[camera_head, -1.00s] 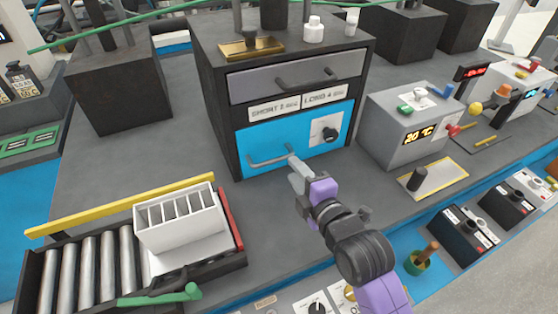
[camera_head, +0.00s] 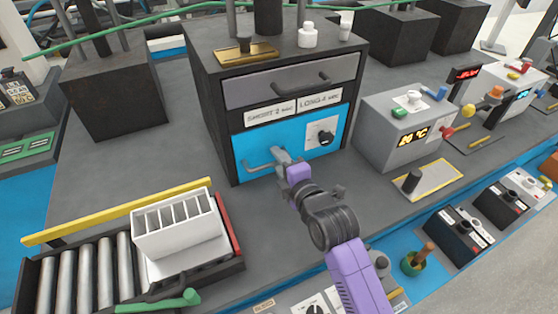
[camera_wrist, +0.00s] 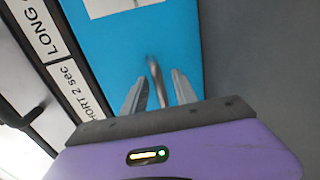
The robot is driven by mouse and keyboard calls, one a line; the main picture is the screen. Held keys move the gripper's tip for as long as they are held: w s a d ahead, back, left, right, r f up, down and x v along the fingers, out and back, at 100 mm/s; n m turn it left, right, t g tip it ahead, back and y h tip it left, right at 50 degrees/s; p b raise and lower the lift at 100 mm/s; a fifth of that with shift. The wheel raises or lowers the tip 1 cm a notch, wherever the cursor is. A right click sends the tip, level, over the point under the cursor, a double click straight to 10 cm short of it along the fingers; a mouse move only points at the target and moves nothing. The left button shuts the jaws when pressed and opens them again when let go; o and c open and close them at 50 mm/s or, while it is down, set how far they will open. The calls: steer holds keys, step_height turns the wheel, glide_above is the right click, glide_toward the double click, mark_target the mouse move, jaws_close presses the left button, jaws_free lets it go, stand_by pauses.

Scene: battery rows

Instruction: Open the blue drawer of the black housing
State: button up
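The black housing (camera_head: 217,110) stands on the bench with a grey upper drawer (camera_head: 290,82) and a blue lower drawer (camera_head: 258,140). The blue drawer looks shut flush with the front. Its bar handle (camera_head: 262,165) is low on the left of the front; in the wrist view the handle (camera_wrist: 156,80) shows as a grey bar. My gripper (camera_head: 281,157) is at the right part of this handle. In the wrist view my gripper (camera_wrist: 158,88) has its fingers apart, with the handle bar between them. I cannot tell whether a finger touches it.
A label strip (camera_head: 292,109) and a white dial panel (camera_head: 323,135) are on the housing front. A white divided box (camera_head: 176,228) sits on the roller conveyor (camera_head: 90,270) at left. A grey temperature unit (camera_head: 400,130) stands right of the housing. The bench before the drawer is clear.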

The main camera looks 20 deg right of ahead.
steer(key=shift+c, duration=0.2)
jaws_close()
stand_by(1.1)
